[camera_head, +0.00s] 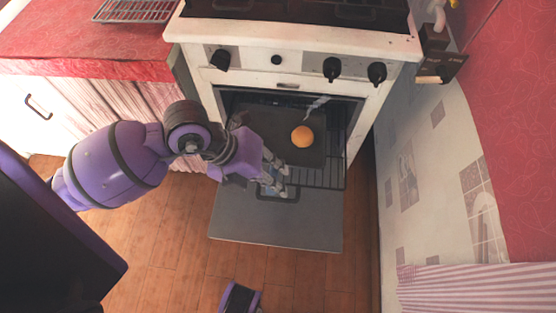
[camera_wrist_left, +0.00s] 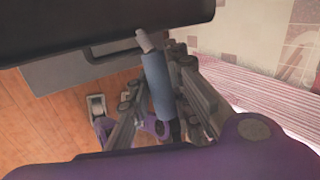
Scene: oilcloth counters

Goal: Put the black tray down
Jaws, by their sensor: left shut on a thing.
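The black tray (camera_head: 258,126) is inside the open oven, flat and dark, over a wire rack. A round orange thing (camera_head: 302,136) rests on it. My left gripper (camera_head: 280,181) is at the tray's front edge, above the lowered oven door. It is shut on a blue-grey bar that meets the tray's edge and looks like its handle. In the left wrist view the tray (camera_wrist_left: 95,25) fills the top, and the bar (camera_wrist_left: 158,82) lies between the fingers (camera_wrist_left: 165,95).
The wire rack (camera_head: 330,178) shows at the tray's right and front. The oven door (camera_head: 272,228) is lowered below my gripper. A red-topped counter (camera_head: 85,45) is at the left, with a metal rack (camera_head: 133,10) on it. A patterned wall (camera_head: 415,170) is close at the right.

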